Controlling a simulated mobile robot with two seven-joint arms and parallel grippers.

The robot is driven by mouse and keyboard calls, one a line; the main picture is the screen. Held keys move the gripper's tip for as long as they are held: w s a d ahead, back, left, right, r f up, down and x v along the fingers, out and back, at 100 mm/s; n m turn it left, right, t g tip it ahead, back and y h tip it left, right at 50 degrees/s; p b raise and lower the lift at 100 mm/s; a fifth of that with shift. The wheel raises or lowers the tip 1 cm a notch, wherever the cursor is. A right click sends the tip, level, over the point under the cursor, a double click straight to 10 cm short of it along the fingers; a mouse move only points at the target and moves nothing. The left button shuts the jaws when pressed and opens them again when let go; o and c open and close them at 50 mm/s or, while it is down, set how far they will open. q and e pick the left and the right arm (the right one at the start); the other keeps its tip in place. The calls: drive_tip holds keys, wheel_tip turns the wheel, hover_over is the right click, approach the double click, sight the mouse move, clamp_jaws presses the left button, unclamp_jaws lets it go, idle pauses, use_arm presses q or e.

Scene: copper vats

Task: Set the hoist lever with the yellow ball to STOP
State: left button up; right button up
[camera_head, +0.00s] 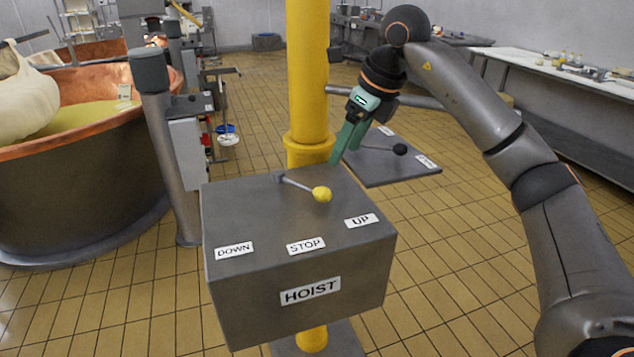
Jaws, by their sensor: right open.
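The hoist lever with the yellow ball (322,194) sits on top of the grey HOIST box (255,215). Its rod runs from a pivot at the back of the box and points toward the UP label (361,221), to the right of the STOP label (306,245). The DOWN label (234,250) is at the left. My right gripper (344,156), with green fingers, is open and empty. It hangs near the back right edge of the box, behind the ball and apart from it. My left gripper is not in view.
A yellow column (308,75) stands right behind the box. A second grey panel with a black-ball lever (399,149) is behind at the right, close to my gripper. A copper vat (80,150) fills the left. The space above the box's front is free.

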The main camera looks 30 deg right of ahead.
sight(326, 190)
drive_tip(key=x, duration=1.2)
drive_tip(key=shift+s+a+b, duration=0.1)
drive_tip(key=shift+s+b, duration=0.05)
drive_tip(key=shift+b, duration=0.2)
clamp_jaws()
idle(0.8)
